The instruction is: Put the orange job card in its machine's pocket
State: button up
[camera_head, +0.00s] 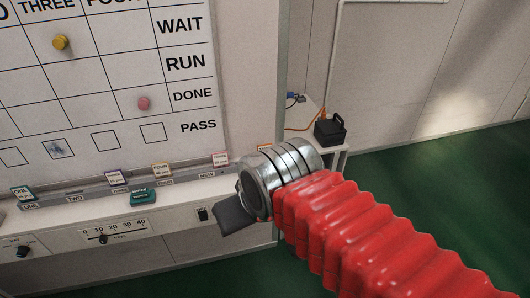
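An orange-topped card (265,147) shows at the right end of the card rail, mostly hidden behind my wrist. The card marked FOUR (161,170) has a yellow-orange top and stands in the rail above a small label. A purple-edged card (117,178), a teal card marked ONE (22,193) and a red-edged card (220,159) stand along the same rail (92,189). My gripper (232,215) is a dark block in front of the cabinet, below and left of the orange-topped card. Its fingers cannot be told apart, and no card shows in it.
A teal box (143,196) sits on the ledge below the rail. The cabinet front carries a numbered slider scale (110,232) and a switch (203,214). A status board (110,80) with magnets stands above. A black box (330,130) is on a shelf at right. Green floor is clear.

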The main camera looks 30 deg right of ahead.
aim_at(55, 220)
jog(key=i, duration=0.9)
jog(key=u, duration=0.05)
